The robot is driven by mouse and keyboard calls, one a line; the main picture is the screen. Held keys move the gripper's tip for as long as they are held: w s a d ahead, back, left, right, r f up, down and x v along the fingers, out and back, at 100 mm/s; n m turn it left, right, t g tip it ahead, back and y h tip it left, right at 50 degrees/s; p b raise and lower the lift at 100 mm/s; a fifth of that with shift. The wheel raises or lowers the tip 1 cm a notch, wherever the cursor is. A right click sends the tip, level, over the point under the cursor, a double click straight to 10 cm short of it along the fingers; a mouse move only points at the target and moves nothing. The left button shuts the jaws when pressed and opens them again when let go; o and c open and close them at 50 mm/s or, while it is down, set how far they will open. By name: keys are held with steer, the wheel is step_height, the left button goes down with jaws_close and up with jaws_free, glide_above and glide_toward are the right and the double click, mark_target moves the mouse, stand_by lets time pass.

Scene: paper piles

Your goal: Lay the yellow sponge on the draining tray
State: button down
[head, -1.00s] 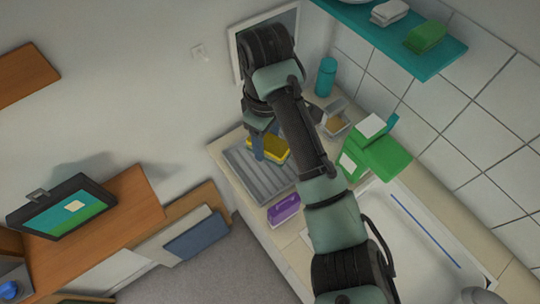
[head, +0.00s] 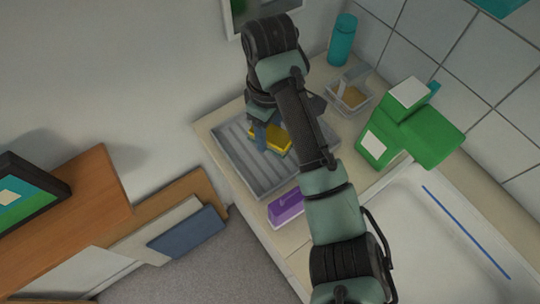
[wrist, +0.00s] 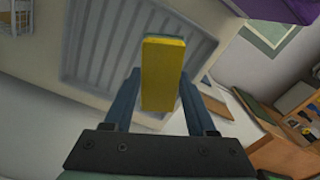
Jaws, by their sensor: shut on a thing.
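The yellow sponge (head: 270,139) is between the fingers of my gripper (head: 260,138), over the grey ribbed draining tray (head: 243,176). In the wrist view the sponge (wrist: 163,75) stands out between the two blue fingers (wrist: 160,100), with a thin green layer along its top edge. My gripper is shut on it. The ribbed tray (wrist: 100,50) lies behind the sponge in that view. I cannot tell whether the sponge touches the tray. My arm hides the tray's right part in the head view.
A purple block (head: 286,207) lies by the tray's near edge. A clear container (head: 350,93), a teal bottle (head: 342,40) and green packages (head: 408,130) stand to the right. The white sink (head: 425,225) is at lower right. A wooden cabinet (head: 75,215) stands at left.

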mark_target(269, 131)
step_height(269, 131, down, 8)
steer(key=shift+f, duration=0.1)
stand_by(0.4)
steer(key=shift+f, duration=0.1)
steer(key=shift+c, duration=1)
jaws_free()
step_height(269, 131, up, 12)
steer(key=p, duration=0.3)
steer(key=shift+r+p, duration=0.2)
steer(key=shift+p, duration=0.1)
